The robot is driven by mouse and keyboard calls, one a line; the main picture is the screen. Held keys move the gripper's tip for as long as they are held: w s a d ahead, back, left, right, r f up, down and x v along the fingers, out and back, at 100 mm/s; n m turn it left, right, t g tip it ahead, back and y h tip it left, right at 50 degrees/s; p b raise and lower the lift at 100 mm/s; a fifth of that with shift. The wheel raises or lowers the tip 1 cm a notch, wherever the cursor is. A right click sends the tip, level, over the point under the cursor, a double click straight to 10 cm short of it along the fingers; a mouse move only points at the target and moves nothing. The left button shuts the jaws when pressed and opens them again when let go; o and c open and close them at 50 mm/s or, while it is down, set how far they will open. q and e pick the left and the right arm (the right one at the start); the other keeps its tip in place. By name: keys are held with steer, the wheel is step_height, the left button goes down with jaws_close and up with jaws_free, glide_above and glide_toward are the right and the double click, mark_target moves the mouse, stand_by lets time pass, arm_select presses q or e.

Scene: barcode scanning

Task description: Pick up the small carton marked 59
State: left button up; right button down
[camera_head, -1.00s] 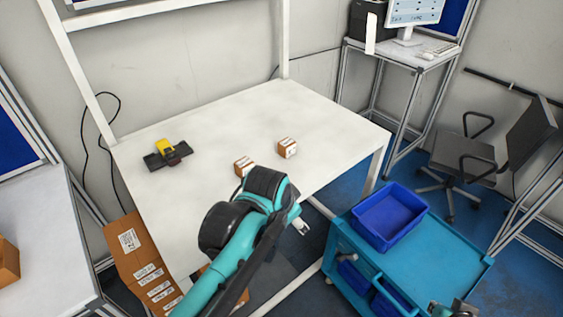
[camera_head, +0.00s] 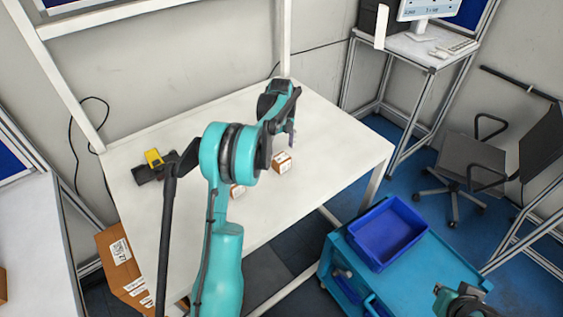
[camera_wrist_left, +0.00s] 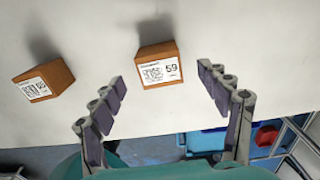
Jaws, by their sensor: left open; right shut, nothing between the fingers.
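The small brown carton marked 59 (camera_wrist_left: 158,66) stands on the white table, its white label facing up in the left wrist view. In the head view it appears to be the right-hand carton (camera_head: 282,164). My left gripper (camera_wrist_left: 163,105) is open and empty, with its fingers apart on either side of and short of the carton in its wrist view. In the head view the left gripper (camera_head: 290,134) hangs over the table close to that carton. My right gripper (camera_head: 461,298) is at the lower right, shut and empty, partly cut off.
A second small carton (camera_wrist_left: 45,82) lies to the left; my left arm partly covers it in the head view (camera_head: 238,191). A yellow and black scanner (camera_head: 154,160) lies on the table's left part. A blue bin (camera_head: 388,233) sits on the cart at right.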

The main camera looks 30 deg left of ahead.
mark_target(281, 157)
arm_select(q)
steer(key=f, duration=0.3)
steer(key=f+b, duration=0.1)
steer(key=f, duration=0.3)
steer(key=shift+s+d, duration=0.15)
steer(key=shift+d, duration=0.05)
steer(key=shift+r, duration=0.15)
steer(key=c, duration=1.4)
